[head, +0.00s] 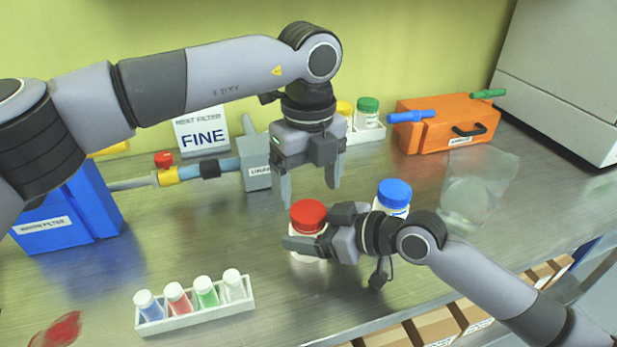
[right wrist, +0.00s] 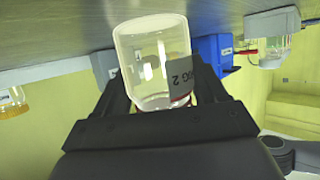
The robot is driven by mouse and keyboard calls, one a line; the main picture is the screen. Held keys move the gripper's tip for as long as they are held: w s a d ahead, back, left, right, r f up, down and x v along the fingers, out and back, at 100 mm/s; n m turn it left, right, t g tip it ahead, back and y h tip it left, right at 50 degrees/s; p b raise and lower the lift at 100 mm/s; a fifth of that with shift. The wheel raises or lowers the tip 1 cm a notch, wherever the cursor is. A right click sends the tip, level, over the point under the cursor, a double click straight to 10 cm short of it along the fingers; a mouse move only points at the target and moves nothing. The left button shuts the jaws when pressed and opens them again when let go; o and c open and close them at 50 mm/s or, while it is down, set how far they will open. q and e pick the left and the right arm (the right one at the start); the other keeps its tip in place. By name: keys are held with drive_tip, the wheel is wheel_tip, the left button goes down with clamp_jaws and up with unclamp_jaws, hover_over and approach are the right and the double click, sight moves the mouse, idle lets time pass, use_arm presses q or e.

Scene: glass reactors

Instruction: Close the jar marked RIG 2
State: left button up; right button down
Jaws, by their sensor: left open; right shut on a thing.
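A clear jar marked RIG 2 (right wrist: 150,60) stands upright on the bench; the right wrist view shows it upside down. Its red lid (head: 308,214) sits on top, but I cannot tell how tightly. My right gripper (head: 318,240) is shut on the jar, with a finger on either side of it. My left gripper (head: 311,193) is open and empty, pointing down just above and behind the red lid. The jar's body is mostly hidden by the right gripper in the head view.
A blue-lidded jar (head: 394,196) stands close behind the right wrist. A clear container (head: 478,190) is to the right. A vial rack (head: 200,316) stands at the front left.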

sight(308, 211)
use_arm(q)
wheel_tip(308, 211, up, 3)
drive_tip(key=n, duration=0.6)
drive_tip(key=shift+r, duration=0.2)
drive_tip(key=shift+f, duration=4.05)
drive_tip(key=c, duration=1.1)
drive_tip(key=shift+o, duration=0.2)
drive_tip(key=m, duration=0.6)
